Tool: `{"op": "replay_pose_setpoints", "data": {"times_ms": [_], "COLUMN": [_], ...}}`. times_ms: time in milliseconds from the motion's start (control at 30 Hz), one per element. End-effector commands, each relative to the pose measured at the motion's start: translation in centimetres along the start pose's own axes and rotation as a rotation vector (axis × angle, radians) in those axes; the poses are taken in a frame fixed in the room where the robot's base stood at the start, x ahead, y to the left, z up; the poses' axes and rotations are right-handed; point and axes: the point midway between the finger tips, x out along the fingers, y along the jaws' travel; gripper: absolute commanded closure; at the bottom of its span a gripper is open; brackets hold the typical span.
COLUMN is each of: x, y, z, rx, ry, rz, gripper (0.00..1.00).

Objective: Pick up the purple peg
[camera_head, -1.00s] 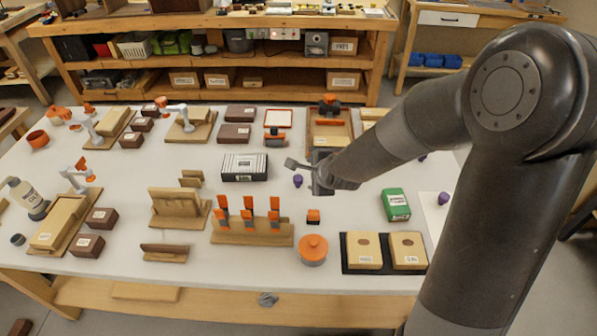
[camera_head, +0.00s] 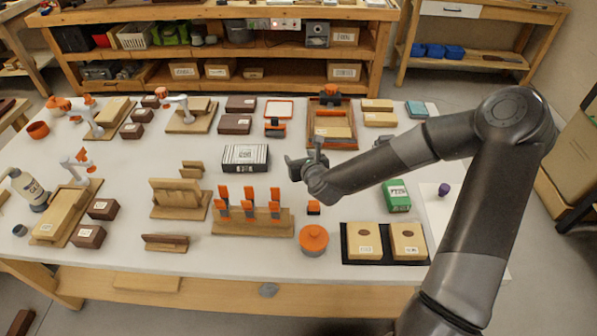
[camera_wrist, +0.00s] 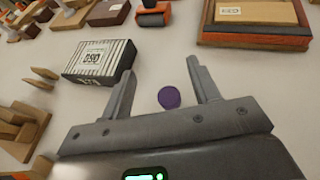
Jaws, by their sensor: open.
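My gripper (camera_head: 305,163) is over the middle of the white table, just right of the striped box. In the wrist view my gripper (camera_wrist: 160,68) is open, its two fingers spread apart. A purple peg (camera_wrist: 169,97) shows there as a round purple top between the fingers, nearer the right one. No contact shows, and the height between gripper and peg cannot be told. In the head view this peg is hidden by my gripper. Another purple piece (camera_head: 444,189) stands at the right, on a white sheet.
A black-and-white striped box (camera_head: 245,158) is left of my gripper; the wrist view shows it too (camera_wrist: 98,62). A wooden tray (camera_head: 333,130) lies behind. A green box (camera_head: 397,196) is to the right. An orange-lidded jar (camera_head: 314,240) and an orange-clip rack (camera_head: 252,222) stand in front.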

Motion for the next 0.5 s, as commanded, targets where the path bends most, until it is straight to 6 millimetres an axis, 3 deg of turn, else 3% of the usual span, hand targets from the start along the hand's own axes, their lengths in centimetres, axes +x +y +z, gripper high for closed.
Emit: {"op": "replay_pose_setpoints", "data": {"times_ms": [500], "x": [2.9], "y": [0.1], "z": [-5.5], "rx": [-0.004], "ry": [0.0], "rz": [0.002], "gripper": [0.44]}}
